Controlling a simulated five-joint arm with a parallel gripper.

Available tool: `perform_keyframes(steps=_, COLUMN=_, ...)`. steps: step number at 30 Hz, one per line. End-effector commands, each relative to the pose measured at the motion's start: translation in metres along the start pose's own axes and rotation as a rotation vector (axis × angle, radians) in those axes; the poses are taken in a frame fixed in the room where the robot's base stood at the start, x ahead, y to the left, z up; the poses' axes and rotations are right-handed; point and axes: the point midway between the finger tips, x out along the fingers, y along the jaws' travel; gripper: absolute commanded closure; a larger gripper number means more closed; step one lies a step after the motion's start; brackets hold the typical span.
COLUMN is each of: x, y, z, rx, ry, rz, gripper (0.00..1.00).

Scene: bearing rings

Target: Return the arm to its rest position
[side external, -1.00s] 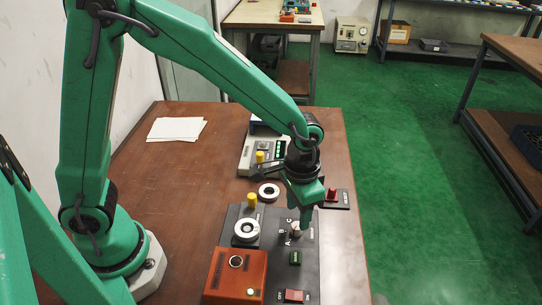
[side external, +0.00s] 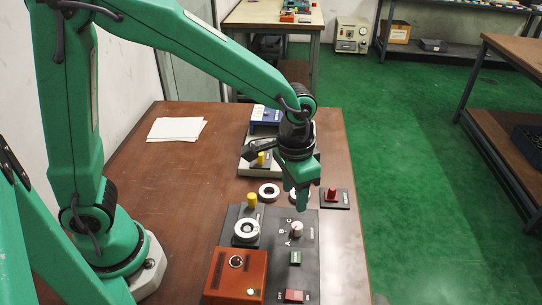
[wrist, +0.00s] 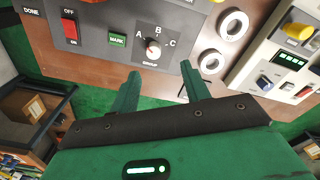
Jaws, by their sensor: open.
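My green arm reaches over the table from the left in the side external view. My gripper (side external: 301,203) points down, empty, above the back edge of the dark panel (side external: 272,215). The wrist view shows its two green fingers (wrist: 160,71) spread with nothing between them. The group knob (side external: 296,229), marked A, B and C, stands on the panel clear of the fingers. It also shows in the wrist view (wrist: 153,46).
One white ring (side external: 268,191) lies on the table; another is partly hidden behind my gripper. A third (side external: 246,231) sits on the panel. An orange box (side external: 224,272), a red switch (side external: 294,296), a meter (side external: 249,160) and a red-knobbed block (side external: 331,194) stand nearby. The table's left is mostly clear.

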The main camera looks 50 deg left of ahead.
Motion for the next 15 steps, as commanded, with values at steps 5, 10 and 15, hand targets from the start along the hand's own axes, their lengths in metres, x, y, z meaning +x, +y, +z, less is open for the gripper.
perform_keyframes(steps=5, x=-0.027, y=-0.02, z=0.011, rx=-0.034, ry=0.057, rz=0.004, gripper=0.53)
perform_keyframes(steps=10, x=-0.053, y=-0.042, z=0.029, rx=-0.075, ry=0.121, rz=0.004, gripper=0.53)
perform_keyframes(steps=15, x=-0.075, y=-0.061, z=0.05, rx=-0.114, ry=0.184, rz=-0.001, gripper=0.53)
